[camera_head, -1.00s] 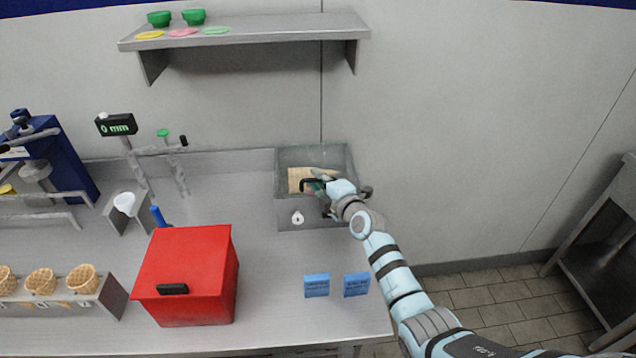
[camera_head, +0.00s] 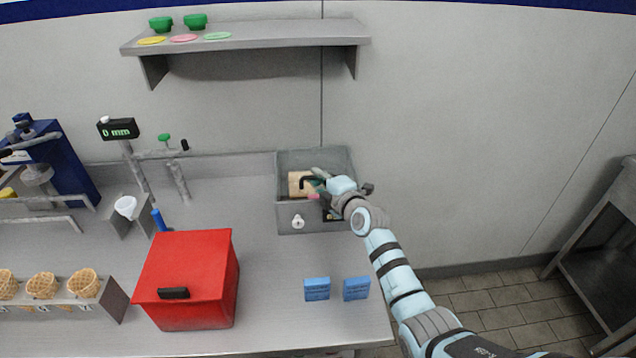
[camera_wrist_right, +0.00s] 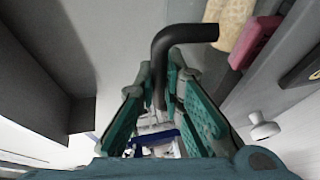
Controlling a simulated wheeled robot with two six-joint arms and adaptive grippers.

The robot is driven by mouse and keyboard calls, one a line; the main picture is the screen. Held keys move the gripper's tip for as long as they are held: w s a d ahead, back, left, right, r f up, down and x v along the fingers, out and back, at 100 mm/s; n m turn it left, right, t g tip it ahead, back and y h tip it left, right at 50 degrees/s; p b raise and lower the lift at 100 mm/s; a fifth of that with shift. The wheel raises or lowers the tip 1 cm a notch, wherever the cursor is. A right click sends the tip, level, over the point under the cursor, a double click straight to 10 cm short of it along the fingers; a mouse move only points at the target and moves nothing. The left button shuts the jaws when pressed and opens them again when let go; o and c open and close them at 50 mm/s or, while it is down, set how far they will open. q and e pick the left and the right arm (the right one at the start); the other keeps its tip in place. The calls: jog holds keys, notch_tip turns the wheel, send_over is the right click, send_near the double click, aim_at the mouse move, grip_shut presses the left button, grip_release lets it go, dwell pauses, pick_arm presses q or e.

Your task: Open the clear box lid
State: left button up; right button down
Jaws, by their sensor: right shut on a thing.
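The grey box (camera_head: 289,226) stands at the back right of the counter, against the wall, with a white round knob (camera_head: 298,221) on its front. A tan block and a pink item show inside. My right gripper (camera_head: 316,184) is over the box and shut on a bent black handle (camera_head: 306,180). In the right wrist view the handle (camera_wrist_right: 185,38) rises from between the green fingers (camera_wrist_right: 160,105). The clear lid is hard to make out, and I cannot tell how far it is raised. My left gripper is not in view.
A red box (camera_head: 190,265) with a black handle stands at the front of the counter. Two small blue cards (camera_head: 317,288) stand in front of the grey box. Waffle cones (camera_head: 42,285) are at the left. A shelf (camera_head: 250,36) hangs above. The counter between the red and grey boxes is clear.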

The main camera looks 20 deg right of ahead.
jog(key=w+r, duration=0.3)
jog(key=r, duration=0.2)
jog(key=w+d+r+g, duration=0.1)
jog(key=w+r, duration=0.1)
jog(key=r, duration=0.3)
jog(key=shift+w+d+r, duration=0.25)
jog(key=shift+w+r, duration=0.05)
jog(key=shift+w, duration=0.1)
jog(key=c, duration=2)
grip_release()
jog(key=shift+o, duration=0.2)
jog(key=shift+s, duration=0.1)
jog(key=v, duration=1.1)
jog(key=shift+s+r, duration=0.15)
jog(key=shift+s, duration=0.25)
jog(key=shift+d, duration=0.1)
